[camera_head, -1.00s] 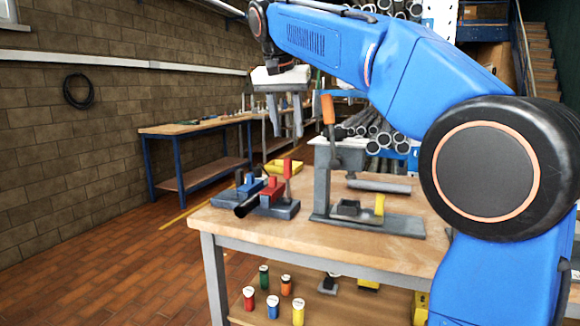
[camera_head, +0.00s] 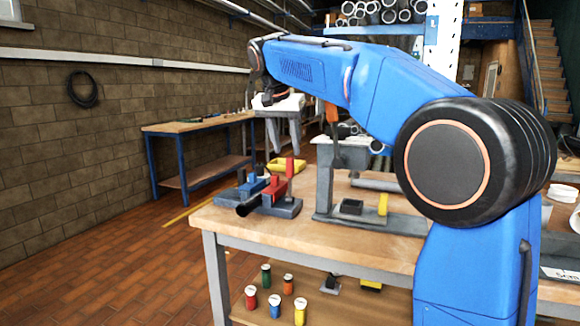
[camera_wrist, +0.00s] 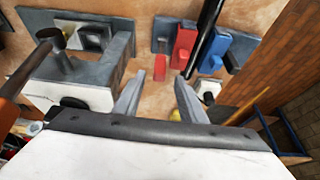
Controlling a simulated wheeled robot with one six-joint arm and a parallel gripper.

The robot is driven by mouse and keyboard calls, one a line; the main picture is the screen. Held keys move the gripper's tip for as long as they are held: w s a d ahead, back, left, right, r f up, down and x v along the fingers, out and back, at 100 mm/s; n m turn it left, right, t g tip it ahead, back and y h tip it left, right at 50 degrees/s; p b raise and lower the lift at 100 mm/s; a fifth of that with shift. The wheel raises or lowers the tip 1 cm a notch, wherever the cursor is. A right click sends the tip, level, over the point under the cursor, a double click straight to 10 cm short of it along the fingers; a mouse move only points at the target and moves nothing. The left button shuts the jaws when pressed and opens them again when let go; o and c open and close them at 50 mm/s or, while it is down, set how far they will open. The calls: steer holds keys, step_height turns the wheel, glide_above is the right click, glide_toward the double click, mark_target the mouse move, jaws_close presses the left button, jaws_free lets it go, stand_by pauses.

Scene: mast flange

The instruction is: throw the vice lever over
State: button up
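The vice (camera_head: 285,207) stands on the bench, with a red and a blue block along it and a black tube (camera_head: 247,206) lying across it. Its red lever (camera_head: 290,166) stands upright. In the wrist view the lever's red end (camera_wrist: 160,67) shows from above, just beyond the fingertips and in line with the gap between them. My gripper (camera_head: 285,150) points down above the vice, with its fingers apart and nothing between them. In the head view its tips are close above the lever's top; contact is not visible.
A grey press (camera_head: 330,180) with an orange-handled lever (camera_head: 332,112) stands close to the right of the vice, partly behind my arm. A yellow tray (camera_head: 287,166) is behind the vice. The wooden bench top (camera_head: 262,228) is clear in front.

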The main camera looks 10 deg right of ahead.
mark_target(288, 157)
steer(key=x, duration=0.7)
steer(key=shift+f, duration=0.4)
steer(key=shift+c, duration=0.7)
jaws_close()
